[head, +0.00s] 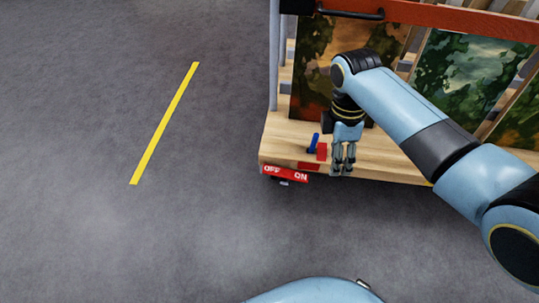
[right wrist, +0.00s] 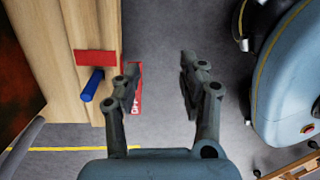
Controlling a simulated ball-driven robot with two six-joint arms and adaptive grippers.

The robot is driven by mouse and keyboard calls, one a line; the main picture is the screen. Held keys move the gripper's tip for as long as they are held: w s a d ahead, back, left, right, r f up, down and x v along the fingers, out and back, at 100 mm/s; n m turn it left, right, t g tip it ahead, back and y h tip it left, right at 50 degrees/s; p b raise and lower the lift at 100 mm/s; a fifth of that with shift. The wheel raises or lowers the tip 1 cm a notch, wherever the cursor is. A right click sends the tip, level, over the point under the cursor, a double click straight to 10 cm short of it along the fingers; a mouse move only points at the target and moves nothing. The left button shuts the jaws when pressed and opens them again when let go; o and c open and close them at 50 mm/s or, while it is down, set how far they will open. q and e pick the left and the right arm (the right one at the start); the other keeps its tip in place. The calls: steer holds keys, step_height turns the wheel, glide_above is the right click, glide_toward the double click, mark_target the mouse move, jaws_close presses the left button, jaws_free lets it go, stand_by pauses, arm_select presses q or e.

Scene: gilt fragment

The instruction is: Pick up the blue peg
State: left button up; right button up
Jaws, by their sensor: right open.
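In the right wrist view the blue peg (right wrist: 92,84) shows left of the fingers, against the pale wood and next to a red patch (right wrist: 95,57). My right gripper (head: 342,170) is at the deck's front edge, to the right of the peg and apart from it. In the right wrist view its fingers (right wrist: 158,75) are spread with nothing between them. My left gripper is not in view.
A red OFF/ON sign (head: 285,174) hangs at the cart's front left edge. Framed paintings (head: 470,75) stand in the cart's rack behind the arm, under an orange rail (head: 450,18). The grey floor to the left is clear, with a yellow line (head: 165,122).

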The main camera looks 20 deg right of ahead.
step_height(320, 180, up, 5)
steer(key=t, duration=0.2)
glide_above(316, 135)
steer(key=f+b, duration=0.2)
steer(key=f, duration=0.1)
steer(key=f+b, duration=0.1)
steer(key=shift+w+a+f, duration=0.25)
steer(key=shift+w+a, duration=0.1)
arm_select(q)
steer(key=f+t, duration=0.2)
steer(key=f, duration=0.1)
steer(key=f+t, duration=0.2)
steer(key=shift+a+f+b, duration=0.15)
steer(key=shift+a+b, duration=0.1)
steer(key=shift+b, duration=0.1)
arm_select(e)
steer(key=shift+f, duration=0.4)
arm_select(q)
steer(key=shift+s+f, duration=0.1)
